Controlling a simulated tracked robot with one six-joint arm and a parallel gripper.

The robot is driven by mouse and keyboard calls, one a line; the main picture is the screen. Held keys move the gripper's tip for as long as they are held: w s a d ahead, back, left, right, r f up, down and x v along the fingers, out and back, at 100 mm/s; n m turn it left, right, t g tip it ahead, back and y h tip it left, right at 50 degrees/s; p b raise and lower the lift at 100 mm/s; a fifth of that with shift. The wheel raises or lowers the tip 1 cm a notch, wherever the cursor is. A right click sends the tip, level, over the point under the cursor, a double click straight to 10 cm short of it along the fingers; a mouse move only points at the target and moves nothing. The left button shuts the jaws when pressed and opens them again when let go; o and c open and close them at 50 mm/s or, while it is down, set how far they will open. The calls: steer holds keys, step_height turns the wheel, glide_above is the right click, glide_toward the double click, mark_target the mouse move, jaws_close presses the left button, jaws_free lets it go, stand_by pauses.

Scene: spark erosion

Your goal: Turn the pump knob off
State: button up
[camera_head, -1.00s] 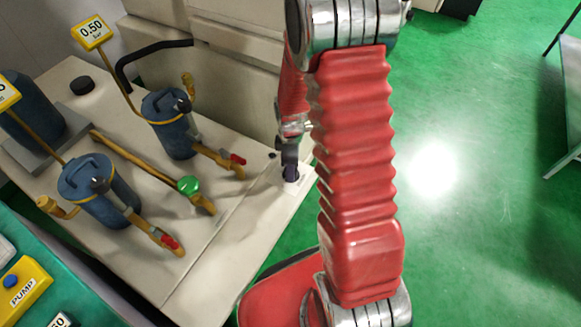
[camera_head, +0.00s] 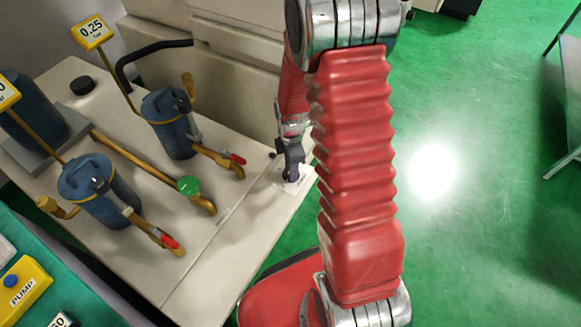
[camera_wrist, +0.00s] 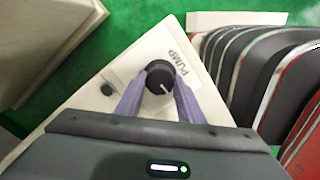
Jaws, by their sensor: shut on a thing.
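The pump knob (camera_wrist: 159,77) is a round black knob with a white pointer line, on a white plate (camera_wrist: 138,62) marked "PUMP" at the pale bench's corner. In the wrist view its line points to the lower right. My gripper (camera_wrist: 161,86) is shut on the knob, one purple finger on each side. In the head view my gripper (camera_head: 291,170) is at the bench's near right corner and mostly hides the knob. A yellow gauge sign (camera_head: 91,33) reads 0.25 bar.
Blue filter housings (camera_head: 170,122) with brass pipes and red-handled valves stand on the bench (camera_head: 215,225). A green-capped valve (camera_head: 189,186) lies between them. A small black button (camera_wrist: 107,89) is left of the knob. Green floor is open at right.

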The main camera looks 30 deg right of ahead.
steer(key=o, duration=1.1)
steer(key=shift+c, duration=0.2)
step_height(320, 180, up, 14)
steer(key=shift+f, duration=0.15)
stand_by(0.4)
